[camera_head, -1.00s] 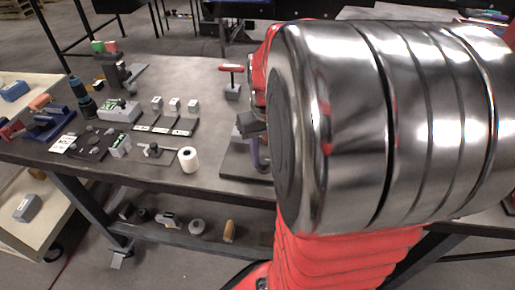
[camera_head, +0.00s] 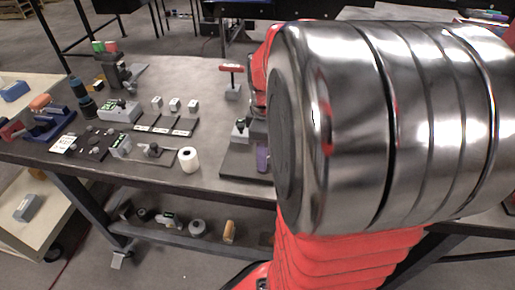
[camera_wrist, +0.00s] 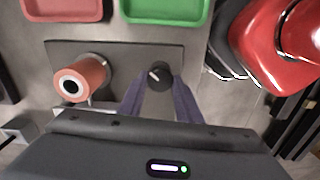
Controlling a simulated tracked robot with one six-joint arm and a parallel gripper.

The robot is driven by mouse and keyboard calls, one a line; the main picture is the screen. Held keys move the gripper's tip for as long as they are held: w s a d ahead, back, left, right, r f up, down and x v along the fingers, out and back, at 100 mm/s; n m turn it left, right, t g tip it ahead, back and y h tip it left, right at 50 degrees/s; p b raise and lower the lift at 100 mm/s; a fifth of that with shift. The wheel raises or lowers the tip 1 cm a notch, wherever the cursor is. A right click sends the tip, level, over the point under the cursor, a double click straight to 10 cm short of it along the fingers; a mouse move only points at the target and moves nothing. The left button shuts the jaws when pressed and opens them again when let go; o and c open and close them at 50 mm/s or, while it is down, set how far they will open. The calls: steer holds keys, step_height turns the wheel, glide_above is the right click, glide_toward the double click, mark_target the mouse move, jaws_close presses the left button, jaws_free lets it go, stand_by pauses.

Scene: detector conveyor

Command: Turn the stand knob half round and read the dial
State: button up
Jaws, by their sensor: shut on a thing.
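In the wrist view a small dark round knob (camera_wrist: 159,73) with a pale mark on top stands on a grey plate (camera_wrist: 120,52). My gripper (camera_wrist: 158,84) has its two purple fingers on either side of the knob, shut on it. In the head view one purple finger (camera_head: 262,157) shows above the stand's dark base plate (camera_head: 238,163); my arm hides most of the gripper and the knob. I cannot make out a dial reading.
In the wrist view an orange-red cylinder (camera_wrist: 82,77) stands left of the knob. A red tray (camera_wrist: 65,8) and a green tray (camera_wrist: 166,9) lie beyond. In the head view a red T-handle (camera_head: 232,69), a white roll (camera_head: 188,160) and several small blocks share the table.

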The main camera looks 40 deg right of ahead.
steer(key=n, duration=0.3)
steer(key=shift+w+r+n, duration=0.15)
steer(key=shift+w+n, duration=0.05)
steer(key=shift+n, duration=2.1)
steer(key=o, duration=1)
steer(key=shift+s, duration=0.1)
steer(key=shift+o, duration=0.2)
step_height(320, 180, up, 14)
steer(key=shift+f, duration=0.2)
